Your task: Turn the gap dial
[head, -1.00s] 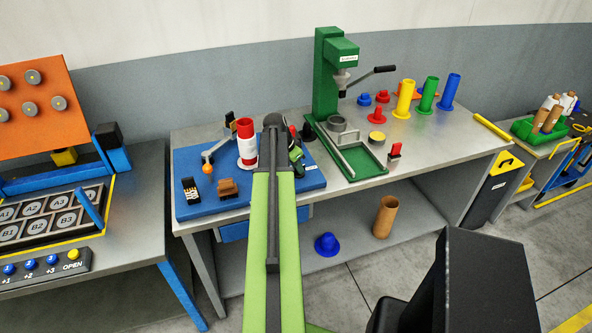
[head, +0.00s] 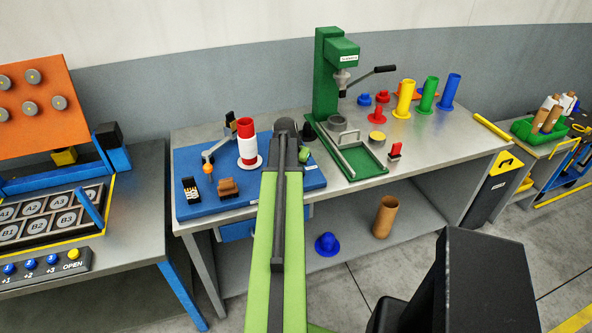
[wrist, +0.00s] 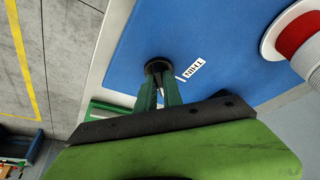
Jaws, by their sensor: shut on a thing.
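In the wrist view the gap dial (wrist: 157,66) is a small black round knob on the blue board, beside a white printed label (wrist: 193,68). My gripper (wrist: 159,78) has its two dark green fingers closed on the knob. The part of the knob between the fingers is hidden. In the head view my arm covers the dial, and only a bit of my gripper (head: 303,154) shows to the right of the arm.
A red and white bobbin (head: 247,147) stands on the blue board (head: 195,161) just left of my arm; it also shows in the wrist view (wrist: 305,40). A green press (head: 328,80) stands behind to the right. Coloured cylinders stand farther right.

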